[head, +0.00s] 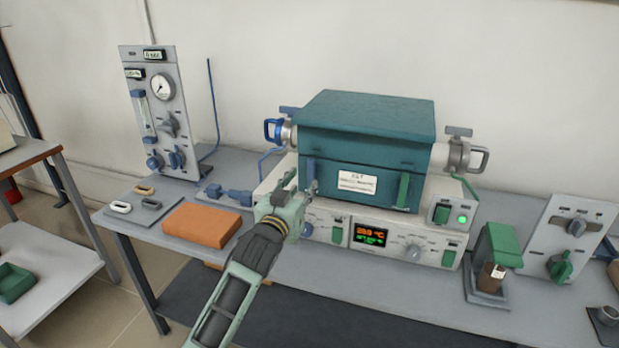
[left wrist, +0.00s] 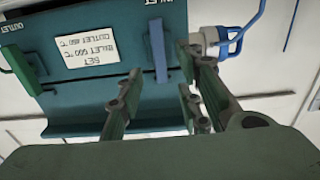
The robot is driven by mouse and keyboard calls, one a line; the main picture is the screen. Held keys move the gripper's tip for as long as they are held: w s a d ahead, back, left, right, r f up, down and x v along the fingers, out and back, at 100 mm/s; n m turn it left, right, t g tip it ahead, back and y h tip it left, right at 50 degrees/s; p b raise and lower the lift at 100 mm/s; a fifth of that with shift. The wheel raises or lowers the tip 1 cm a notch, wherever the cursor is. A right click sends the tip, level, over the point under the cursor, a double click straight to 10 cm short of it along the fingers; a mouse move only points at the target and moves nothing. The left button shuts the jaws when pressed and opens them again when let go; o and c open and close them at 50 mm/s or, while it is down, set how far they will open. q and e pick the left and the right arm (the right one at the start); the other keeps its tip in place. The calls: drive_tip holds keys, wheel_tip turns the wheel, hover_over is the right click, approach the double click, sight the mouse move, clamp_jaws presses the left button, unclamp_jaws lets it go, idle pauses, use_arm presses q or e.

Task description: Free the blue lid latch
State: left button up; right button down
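The blue lid latch (head: 310,171) is an upright bar on the left of the teal furnace's (head: 366,135) front. In the left wrist view, which is upside down, the blue latch (left wrist: 158,50) lies ahead, between the lines of my fingers. My left gripper (head: 298,187) is in front of the furnace's lower left, close to the latch. In the left wrist view my left gripper (left wrist: 160,85) has its fingers apart with nothing between the tips. I cannot tell whether a finger touches the latch. My right gripper is not in view.
A green latch (head: 403,190) is on the front's right side. A blue-handled fitting (head: 274,130) sticks out at the furnace's left, a grey-handled one (head: 466,155) at its right. An orange block (head: 201,222) lies left of my gripper. A gauge panel (head: 160,110) stands farther left.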

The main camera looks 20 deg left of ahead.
sight(310, 174)
use_arm(q)
drive_tip(key=shift+w+d, duration=0.15)
drive_tip(key=shift+w, duration=2.6)
drive_tip(key=shift+c, duration=0.2)
clamp_jaws()
